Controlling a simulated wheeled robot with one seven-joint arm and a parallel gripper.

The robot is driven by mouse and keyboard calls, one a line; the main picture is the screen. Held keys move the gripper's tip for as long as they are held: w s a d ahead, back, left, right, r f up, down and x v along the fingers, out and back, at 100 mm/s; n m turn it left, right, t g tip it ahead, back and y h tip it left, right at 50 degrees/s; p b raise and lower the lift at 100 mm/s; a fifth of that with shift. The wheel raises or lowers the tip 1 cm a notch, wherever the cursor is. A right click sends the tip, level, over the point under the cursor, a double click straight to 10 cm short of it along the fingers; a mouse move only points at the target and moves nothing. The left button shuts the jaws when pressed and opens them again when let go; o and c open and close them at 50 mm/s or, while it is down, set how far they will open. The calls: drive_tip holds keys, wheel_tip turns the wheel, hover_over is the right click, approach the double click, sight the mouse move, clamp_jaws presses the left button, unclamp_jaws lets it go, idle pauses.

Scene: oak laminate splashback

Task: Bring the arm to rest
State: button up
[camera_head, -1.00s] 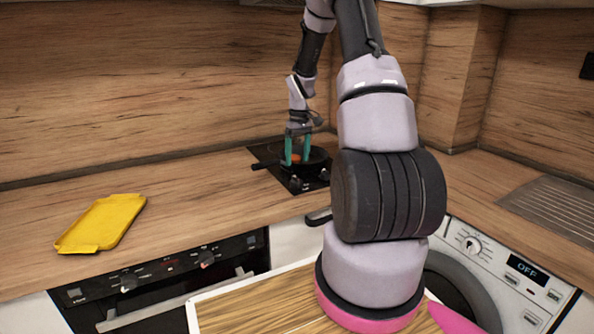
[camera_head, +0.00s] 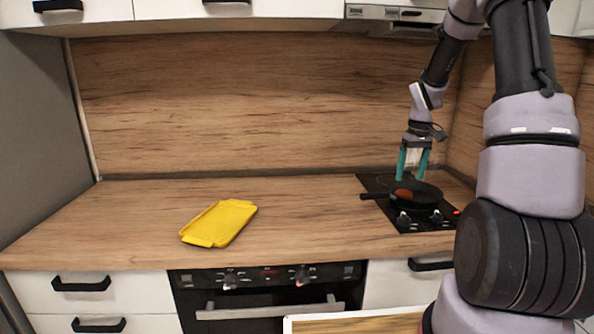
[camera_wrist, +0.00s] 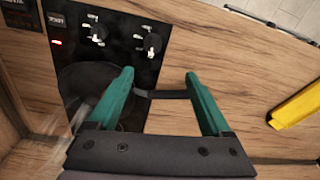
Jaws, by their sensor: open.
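My gripper (camera_head: 413,160) has green fingers and hangs pointing down above the black pan on the hob at the right of the counter. In the wrist view the two fingers of my gripper (camera_wrist: 160,84) are spread apart, with nothing between them but the pan's handle and counter seen below. The black pan (camera_head: 427,198) sits on the hob, its handle pointing left. An orange-brown item (camera_head: 403,193) lies in the pan; in the wrist view it cannot be made out.
The black hob (camera_head: 372,184) has knobs at its front and a small red light. A yellow tray (camera_head: 220,222) lies on the wooden counter (camera_head: 310,210), left of the hob. The counter between them is clear. The wooden splashback (camera_head: 270,105) stands behind, with cupboards above.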

drive_tip(key=s+a+r+m+t, duration=0.2)
drive_tip(key=s+a+r, duration=0.25)
drive_tip(key=r, duration=0.35)
drive_tip(key=s+a+r+m+t, duration=0.1)
drive_tip(key=s+a+r, duration=0.3)
drive_tip(key=s+r, duration=0.3)
drive_tip(key=s+a+r+m+t, duration=0.1)
drive_tip(key=s+a+r+t, duration=0.1)
drive_tip(key=s, duration=0.5)
drive_tip(key=s+a+r+m+t+y, duration=0.1)
drive_tip(key=s+a+r, duration=0.3)
drive_tip(key=s, duration=0.4)
drive_tip(key=shift+r+m+t+y, duration=0.3)
drive_tip(key=shift+r+m+t, duration=0.1)
drive_tip(key=shift+r+m, duration=0.4)
drive_tip(key=shift+r, duration=0.1)
